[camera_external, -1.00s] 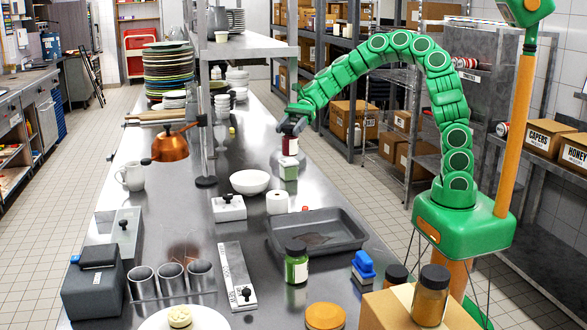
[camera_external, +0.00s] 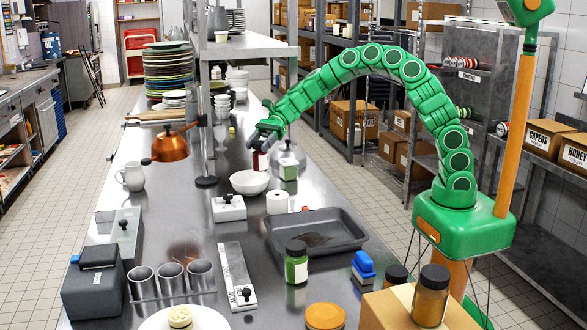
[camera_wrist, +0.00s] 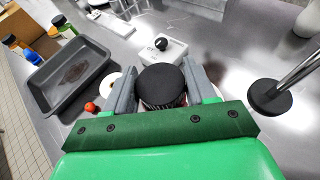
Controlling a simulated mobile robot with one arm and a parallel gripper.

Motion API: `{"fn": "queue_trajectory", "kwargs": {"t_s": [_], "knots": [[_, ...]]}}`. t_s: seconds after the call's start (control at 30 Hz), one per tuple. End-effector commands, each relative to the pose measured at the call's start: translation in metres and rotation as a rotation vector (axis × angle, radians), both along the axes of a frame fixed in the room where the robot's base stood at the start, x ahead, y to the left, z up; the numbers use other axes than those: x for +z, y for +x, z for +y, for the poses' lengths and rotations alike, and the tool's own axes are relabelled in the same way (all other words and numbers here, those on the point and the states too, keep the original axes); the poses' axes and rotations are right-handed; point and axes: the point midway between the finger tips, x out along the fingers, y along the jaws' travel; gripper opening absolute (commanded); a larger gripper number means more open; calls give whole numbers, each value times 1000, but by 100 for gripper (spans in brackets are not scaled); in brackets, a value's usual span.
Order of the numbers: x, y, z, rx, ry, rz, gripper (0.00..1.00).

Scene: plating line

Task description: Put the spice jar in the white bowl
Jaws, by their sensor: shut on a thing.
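My gripper (camera_external: 266,138) is shut on a red jar with a pale label (camera_external: 260,160). In the wrist view its black lid (camera_wrist: 162,86) sits between the two grey fingers (camera_wrist: 163,88). The jar hangs roughly upright, just above and behind the white bowl (camera_external: 250,183) in the external view. I cannot tell whether it is over the bowl's rim. The bowl stands on the steel counter and looks empty; in the wrist view it is not clearly seen, and the jar and gripper may hide it.
A small pale green container (camera_external: 288,170) stands right of the bowl. A white box with a black knob (camera_external: 229,209) and a white roll (camera_external: 277,203) stand in front. A grey tray (camera_external: 275,236) lies nearer. A shelf post (camera_external: 206,150) and a copper kettle (camera_external: 170,148) are left.

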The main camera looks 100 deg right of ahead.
Motion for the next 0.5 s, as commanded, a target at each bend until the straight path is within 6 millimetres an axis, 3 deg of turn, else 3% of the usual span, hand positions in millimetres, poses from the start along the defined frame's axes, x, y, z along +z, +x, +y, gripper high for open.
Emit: {"fn": "queue_trajectory", "kwargs": {"t_s": [0.23, 0.5], "knots": [[-27, 20, -5, 1, 1, 3, 16], [-37, 30, -8, 0, 0, 0, 16]]}}
